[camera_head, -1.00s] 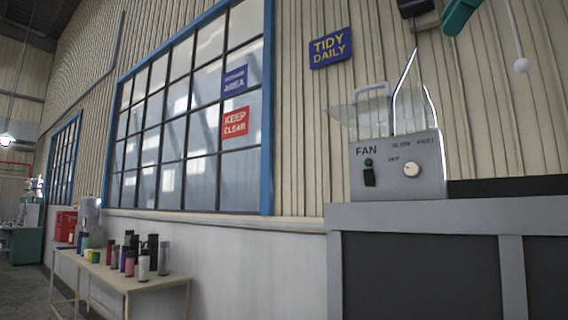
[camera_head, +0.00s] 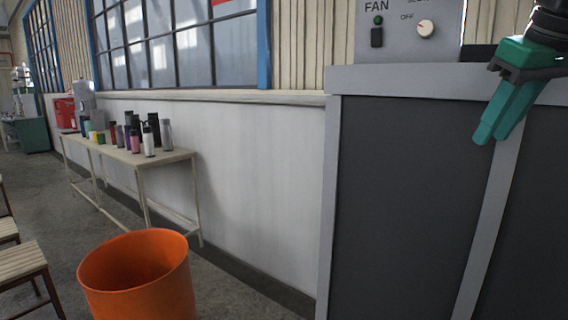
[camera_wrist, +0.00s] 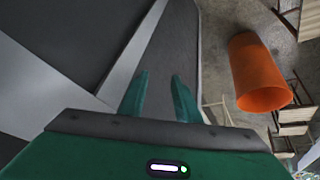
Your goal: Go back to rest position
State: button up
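My gripper (camera_head: 491,138) is at the upper right of the head view, its teal fingers pointing down in front of the dark grey cabinet (camera_head: 420,200). In the wrist view my gripper (camera_wrist: 160,78) has its two fingers apart, with nothing between them. The task names no other object. The tips look clear of everything around them.
A grey fan control box (camera_head: 408,45) sits on the cabinet, close left of my gripper. An orange bin (camera_head: 145,285) stands on the floor, also visible in the wrist view (camera_wrist: 258,75). A narrow table (camera_head: 175,157) with several bottles lines the wall. Wooden seats are at left.

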jog(key=s+d+f+m+g, duration=0.2)
jog(key=s+d+f+m, duration=0.15)
jog(key=f, duration=0.65)
jog(key=s+d+f+m+g, duration=0.15)
jog(key=s+f, duration=0.25)
jog(key=f, duration=0.7)
jog(key=s+f+m+g, duration=0.2)
jog(key=s+f+m, duration=0.2)
jog(key=s+f, duration=0.8)
notch_tip(320, 180, down, 4)
jog(key=shift+a+r, duration=0.1)
jog(key=shift+a, duration=0.15)
jog(key=shift+w+f, duration=0.25)
jog(key=shift+w, duration=0.35)
